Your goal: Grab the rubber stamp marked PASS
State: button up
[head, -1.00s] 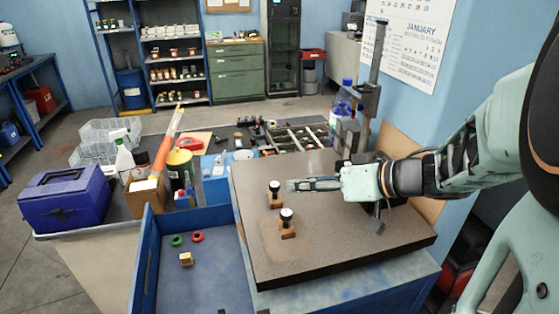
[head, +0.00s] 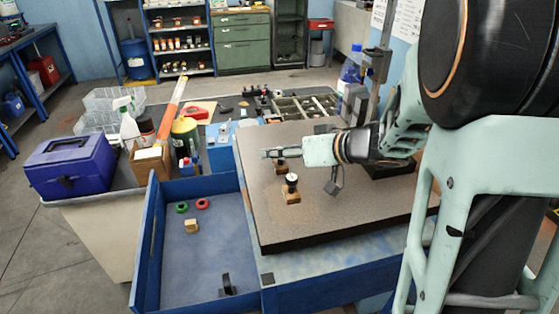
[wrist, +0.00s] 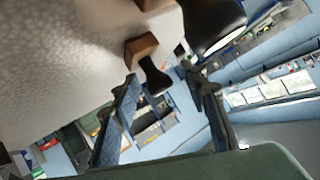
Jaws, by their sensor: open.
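Two rubber stamps with wooden blocks and black knob handles stand upright on the speckled stone plate (head: 350,205). The nearer stamp (head: 291,195) is in clear view. The farther stamp (head: 280,169) is partly hidden behind my gripper (head: 265,153). No marking is legible, so I cannot tell which says PASS. In the wrist view, my open gripper (wrist: 165,105) has one stamp's handle (wrist: 155,79) between its fingers in the picture, farther out than the fingertips or near them. The other stamp's handle (wrist: 215,25) looms larger at the top. Nothing is held.
A purple toolbox (head: 70,165) and bottles stand farther left. A measuring stand (head: 380,60) rises behind the plate.

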grip_shut()
dwell(0.3)
jog(key=shift+r, duration=0.1)
